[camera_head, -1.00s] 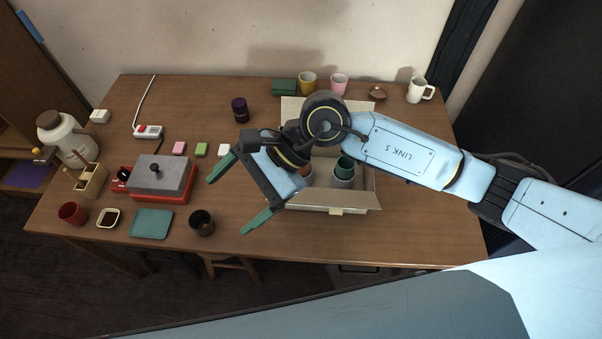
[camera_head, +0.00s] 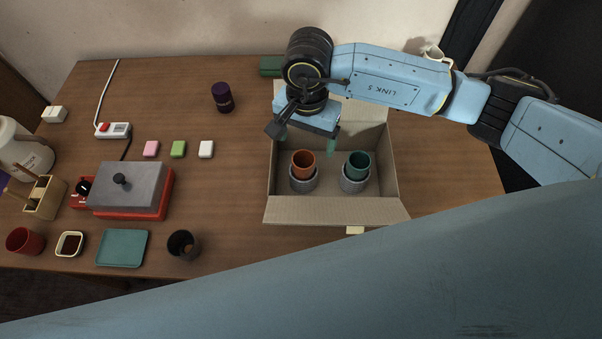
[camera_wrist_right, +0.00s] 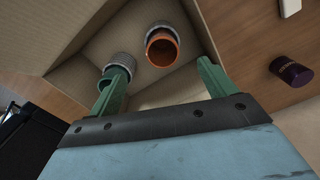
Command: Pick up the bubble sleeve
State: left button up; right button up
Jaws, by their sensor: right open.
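Two grey ribbed sleeves stand in an open cardboard box (camera_head: 285,211). One sleeve (camera_head: 303,184) is around an orange cup (camera_head: 303,160), the other (camera_head: 354,184) around a green cup (camera_head: 358,161). Which is the named bubble sleeve I cannot tell. My right gripper (camera_head: 307,140) is open and empty over the back of the box, behind the cups. In the right wrist view the orange cup (camera_wrist_right: 161,50) shows beyond the open fingers (camera_wrist_right: 160,82), and a grey sleeve (camera_wrist_right: 122,61) shows past the left finger, which partly overlaps it. My left gripper is out of view.
A purple jar (camera_head: 222,97), small blocks (camera_head: 178,149), a red-based grey press (camera_head: 128,188), a teal tray (camera_head: 122,248) and a dark cup (camera_head: 184,245) stand to the left. The table right of the box is clear.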

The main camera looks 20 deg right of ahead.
jog(key=f, duration=0.7)
jog(key=shift+s+f, duration=0.2)
jog(key=shift+f, duration=0.05)
jog(key=f, duration=0.5)
jog(key=shift+w+a+f, duration=0.1)
jog(key=shift+w+a, duration=0.1)
jog(key=shift+w, duration=0.05)
jog(key=c, duration=1)
